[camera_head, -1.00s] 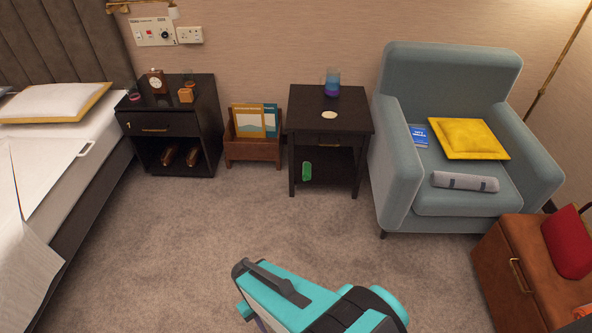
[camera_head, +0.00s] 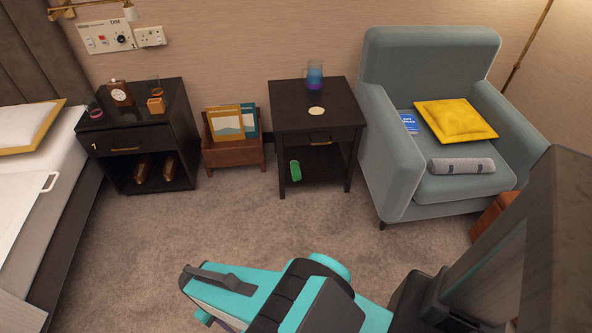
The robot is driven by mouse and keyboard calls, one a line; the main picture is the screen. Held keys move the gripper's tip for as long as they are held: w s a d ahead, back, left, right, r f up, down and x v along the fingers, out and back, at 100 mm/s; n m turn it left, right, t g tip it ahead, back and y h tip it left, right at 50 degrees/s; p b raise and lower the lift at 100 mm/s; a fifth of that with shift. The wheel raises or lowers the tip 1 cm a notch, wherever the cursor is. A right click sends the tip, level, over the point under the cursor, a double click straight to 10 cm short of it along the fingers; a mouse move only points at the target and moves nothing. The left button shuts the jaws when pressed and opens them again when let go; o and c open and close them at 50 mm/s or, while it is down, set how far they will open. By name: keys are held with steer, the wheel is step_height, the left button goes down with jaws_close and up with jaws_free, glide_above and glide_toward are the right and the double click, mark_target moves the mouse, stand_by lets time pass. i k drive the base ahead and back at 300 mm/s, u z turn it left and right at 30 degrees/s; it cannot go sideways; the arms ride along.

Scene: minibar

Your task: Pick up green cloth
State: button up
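A small green item, which looks like the green cloth (camera_head: 295,171), is at the front left of the dark side table's (camera_head: 333,133) lower shelf, by the shelf's front edge. It is small in the picture, and I cannot tell whether it hangs over that edge. My teal and black arm reaches in at the bottom of the head view, in front of the table and well apart from the cloth. My gripper's fingertips do not show.
A blue-purple glass (camera_head: 315,75) and a pale disc (camera_head: 316,111) are on the side table. A wooden magazine rack (camera_head: 234,157) and black nightstand (camera_head: 128,142) stand left. A grey-blue armchair (camera_head: 395,160) stands right. Carpet (camera_head: 230,220) in front is clear.

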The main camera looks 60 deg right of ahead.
mark_target(295, 165)
steer(key=z, duration=0.5)
steer(key=i, duration=1)
steer(key=z, duration=0.45)
